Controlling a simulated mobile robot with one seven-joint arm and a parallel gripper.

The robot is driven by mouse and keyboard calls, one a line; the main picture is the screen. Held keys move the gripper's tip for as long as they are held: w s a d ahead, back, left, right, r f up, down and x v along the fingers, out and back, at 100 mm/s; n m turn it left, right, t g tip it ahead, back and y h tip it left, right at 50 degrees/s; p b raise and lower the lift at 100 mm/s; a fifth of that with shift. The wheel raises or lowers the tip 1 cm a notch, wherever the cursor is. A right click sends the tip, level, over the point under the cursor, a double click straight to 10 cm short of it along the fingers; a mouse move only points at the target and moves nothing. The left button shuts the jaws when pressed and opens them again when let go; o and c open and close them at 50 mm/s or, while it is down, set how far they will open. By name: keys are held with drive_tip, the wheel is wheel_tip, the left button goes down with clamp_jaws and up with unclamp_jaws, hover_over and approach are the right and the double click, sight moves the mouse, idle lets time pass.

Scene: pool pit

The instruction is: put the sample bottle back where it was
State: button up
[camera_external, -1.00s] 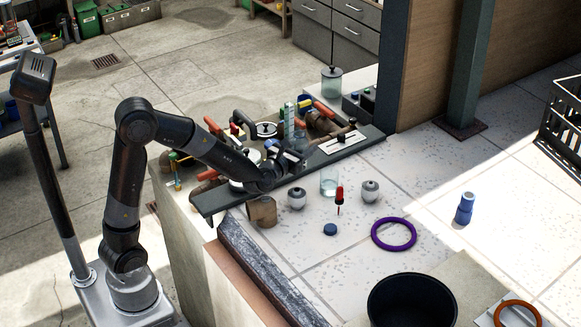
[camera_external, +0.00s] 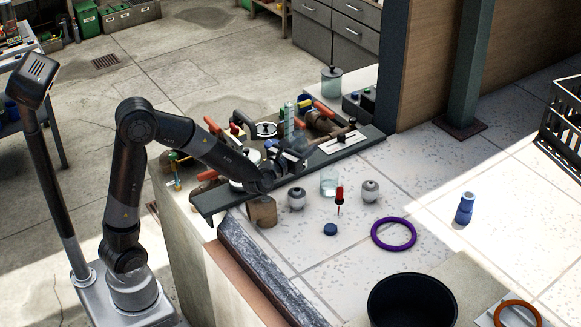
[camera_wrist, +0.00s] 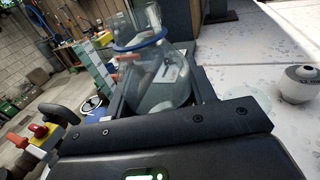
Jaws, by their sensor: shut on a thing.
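The sample bottle (camera_wrist: 160,68), clear with a blue ring round its upper part, is between my gripper's fingers (camera_wrist: 160,88) in the wrist view. My gripper is shut on it, and the bottle looks tilted in that view. In the external view, my gripper (camera_external: 290,157) is over the dark rail board on the ledge. The bottle is hard to make out there against the clutter and my gripper. I cannot tell whether its base touches anything.
Tiles beyond the purple ring (camera_external: 394,248) are mostly free.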

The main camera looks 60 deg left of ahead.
wheel_tip(320, 180, up, 9)
drive_tip(key=shift+f, duration=0.1)
drive_tip(key=s+d+m+h, duration=0.3)
drive_tip(key=d+h, duration=0.1)
drive_tip(key=d, duration=0.8)
drive_tip(key=s+d+m+h, duration=0.2)
drive_tip(key=s+d+h, duration=0.25)
drive_tip(key=d, duration=0.75)
drive_tip(key=s+d+m+g+h, duration=0.2)
drive_tip(key=s+d+m+h, duration=0.15)
drive_tip(key=s+d, duration=0.45)
drive_tip(key=s+d+m+g+h, duration=0.1)
drive_tip(key=s+d+m+h, duration=0.35)
drive_tip(key=d, duration=0.65)
drive_tip(key=shift+n, duration=0.9)
drive_tip(key=shift+w+a+f, duration=0.85)
drive_tip(key=shift+w+f, duration=0.7)
drive_tip(key=shift+f, duration=1.1)
drive_tip(key=shift+w+a+f, duration=0.8)
drive_tip(key=shift+w+f, duration=0.75)
drive_tip(key=shift+f, duration=1.15)
drive_tip(key=shift+w+a+f, duration=0.85)
drive_tip(key=shift+w+f, duration=0.7)
drive_tip(key=shift+f, duration=1.1)
